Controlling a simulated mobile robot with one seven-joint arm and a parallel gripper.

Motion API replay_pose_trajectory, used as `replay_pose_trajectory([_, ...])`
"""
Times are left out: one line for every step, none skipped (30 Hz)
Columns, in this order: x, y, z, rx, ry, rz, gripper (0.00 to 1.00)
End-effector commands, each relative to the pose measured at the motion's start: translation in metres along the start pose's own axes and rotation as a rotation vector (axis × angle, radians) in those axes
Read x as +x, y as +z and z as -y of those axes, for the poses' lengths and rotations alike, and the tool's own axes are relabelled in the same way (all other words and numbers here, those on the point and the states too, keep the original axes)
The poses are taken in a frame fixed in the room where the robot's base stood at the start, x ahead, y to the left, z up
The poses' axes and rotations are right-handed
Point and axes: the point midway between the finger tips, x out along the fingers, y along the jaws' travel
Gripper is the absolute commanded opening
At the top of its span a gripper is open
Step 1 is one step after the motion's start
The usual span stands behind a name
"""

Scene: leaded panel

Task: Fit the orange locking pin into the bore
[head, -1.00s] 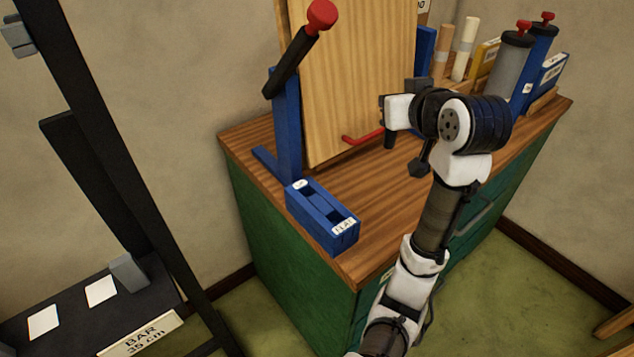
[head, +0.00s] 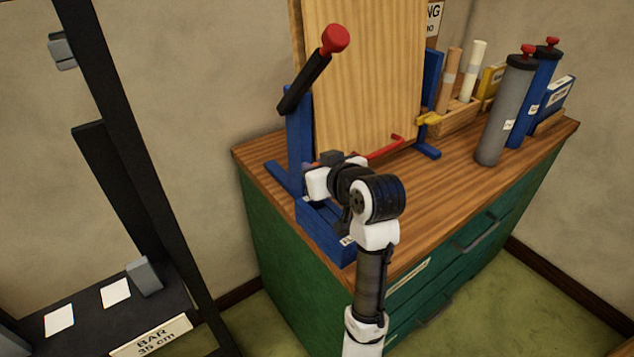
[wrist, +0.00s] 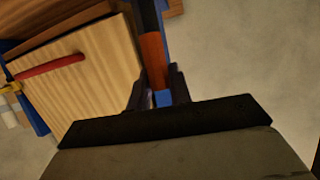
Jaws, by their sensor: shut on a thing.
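My gripper (wrist: 157,90) is shut on the orange locking pin (wrist: 153,60), which stands out between the fingers in the wrist view. In the head view my gripper (head: 314,174) is low in front of the blue upright stand (head: 299,125) at the left edge of the wooden panel (head: 365,80). Only a small orange-brown bit shows there, by the fingers. Blue stand parts show close behind and beside the pin in the wrist view. I cannot make out the bore, nor whether the pin touches the stand.
A black lever with a red knob (head: 335,39) leans above the stand. A blue block (head: 322,232) is below my gripper, partly covered by my arm. A red bar (head: 385,148) lies along the panel's foot.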

Motion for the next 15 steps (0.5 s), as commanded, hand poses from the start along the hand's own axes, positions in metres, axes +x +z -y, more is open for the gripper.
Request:
replay_pose_trajectory([0.002,0.005,0.000,0.002,0.000,0.001,0.00])
replay_pose_trajectory([0.003,0.009,0.000,0.003,0.000,0.003,0.00])
replay_pose_trajectory([0.005,0.014,0.000,0.003,0.000,0.003,0.00])
replay_pose_trajectory([0.007,0.018,0.000,0.005,0.000,0.003,0.00])
replay_pose_trajectory([0.008,0.022,0.000,0.004,0.000,0.003,0.00])
replay_pose_trajectory([0.010,0.027,0.000,0.004,0.000,0.003,0.00])
replay_pose_trajectory([0.012,0.029,0.000,0.004,0.000,0.002,0.00])
replay_pose_trajectory([0.013,0.032,0.000,0.003,0.000,0.002,0.00])
replay_pose_trajectory([0.014,0.035,0.000,0.002,0.000,0.002,0.00])
replay_pose_trajectory([0.014,0.036,0.000,0.001,0.000,0.001,0.00])
replay_pose_trajectory([0.015,0.037,0.000,0.001,0.001,0.000,0.00])
replay_pose_trajectory([0.015,0.037,0.000,0.000,0.001,-0.001,0.00])
replay_pose_trajectory([0.015,0.037,0.000,-0.001,0.001,-0.001,0.00])
replay_pose_trajectory([0.015,0.037,0.000,-0.001,0.001,-0.001,0.00])
replay_pose_trajectory([0.015,0.037,0.000,-0.001,0.001,-0.001,0.00])
